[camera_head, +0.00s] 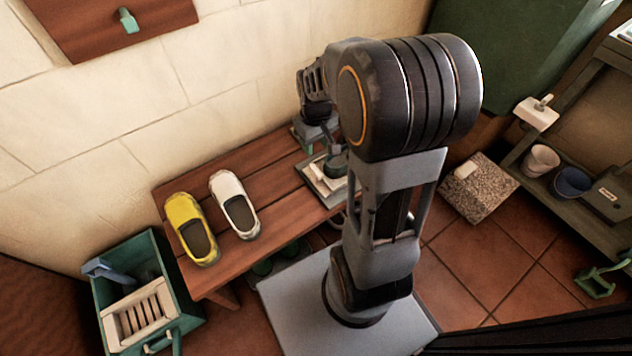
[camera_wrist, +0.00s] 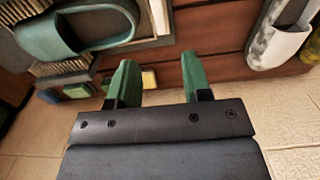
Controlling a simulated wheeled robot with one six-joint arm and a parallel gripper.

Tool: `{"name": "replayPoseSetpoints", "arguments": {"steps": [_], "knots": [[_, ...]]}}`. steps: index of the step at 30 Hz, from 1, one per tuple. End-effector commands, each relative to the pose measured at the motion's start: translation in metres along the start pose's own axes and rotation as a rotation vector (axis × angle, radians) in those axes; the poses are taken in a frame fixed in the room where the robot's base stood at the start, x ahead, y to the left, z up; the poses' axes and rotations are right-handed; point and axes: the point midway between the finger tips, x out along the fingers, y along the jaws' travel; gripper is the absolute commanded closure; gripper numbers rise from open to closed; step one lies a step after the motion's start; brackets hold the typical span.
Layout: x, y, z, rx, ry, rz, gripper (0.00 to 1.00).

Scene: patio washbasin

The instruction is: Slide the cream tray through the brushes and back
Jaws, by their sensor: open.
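The cream tray (camera_head: 318,187) lies on the wooden bench with a dark green slipper (camera_head: 335,168) on it, partly hidden by my arm. In the wrist view, the slipper (camera_wrist: 80,35) is at upper left, on a pale-edged tray. My arm hides the fingertips in the head view.
A yellow shoe (camera_head: 191,229) and a white shoe (camera_head: 235,204) stand on the bench's left part. A green crate (camera_head: 173,260) is at lower left. A speckled slab (camera_head: 479,189) and a shelf with buckets (camera_head: 541,161) are at right.

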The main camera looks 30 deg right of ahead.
Motion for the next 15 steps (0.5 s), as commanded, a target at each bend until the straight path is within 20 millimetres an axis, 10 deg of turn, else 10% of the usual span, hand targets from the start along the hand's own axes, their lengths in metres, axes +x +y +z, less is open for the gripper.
{"name": "replayPoseSetpoints", "arguments": {"steps": [15], "knots": [[0.093,0.001,0.000,-0.002,-0.007,-0.002,0.55]]}}
